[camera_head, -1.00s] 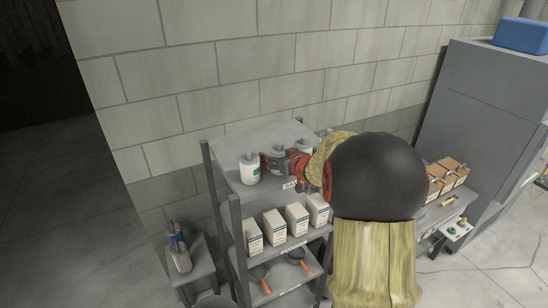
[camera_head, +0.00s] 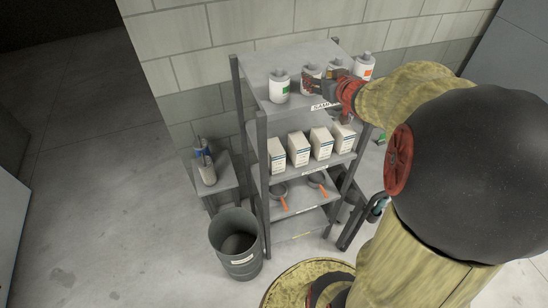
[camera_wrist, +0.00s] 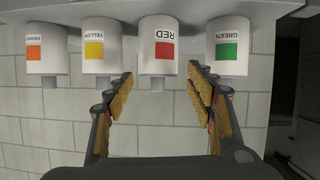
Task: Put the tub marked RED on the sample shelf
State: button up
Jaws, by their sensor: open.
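The tub marked RED (camera_wrist: 159,52) is a white bottle with a red square, upside down in the wrist view. It stands upright on the top shelf board (camera_head: 262,92), whose front label begins "SAM" with the rest hidden. In the head view the red tub (camera_head: 310,74) is second from left, partly covered by my gripper (camera_head: 309,84). My gripper is open, and in the wrist view its fingertips (camera_wrist: 160,76) lie on either side of the red tub's lid end. Depth and contact with it cannot be told.
The green tub (camera_head: 279,88) is close beside the red one, with the yellow tub (camera_wrist: 97,50) and orange tub (camera_head: 364,66) on the other side. A grey bin (camera_head: 250,268) stands at front left.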

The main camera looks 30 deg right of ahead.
jog(key=s+a+r+g+h, duration=0.1)
jog(key=a+r+h, duration=0.1)
jog(key=a+r, duration=0.3)
jog(key=s+a+f+n+g+y, duration=0.1)
jog(key=s+a+f+g+y, duration=0.2)
jog(key=s+a, duration=0.7)
jog(key=s+a+f+n+g+y, duration=0.1)
jog(key=s+a+f+g+y, duration=0.2)
jog(key=s+a, duration=0.8)
jog(key=a, duration=0.7)
jog(key=shift+s+a+f+n, duration=0.15)
jog(key=shift+a+f+n, duration=0.1)
jog(key=shift+a+n, duration=0.15)
notch_tip(320, 180, down, 31)
jog(key=b, duration=3.1)
jog(key=shift+d, duration=0.15)
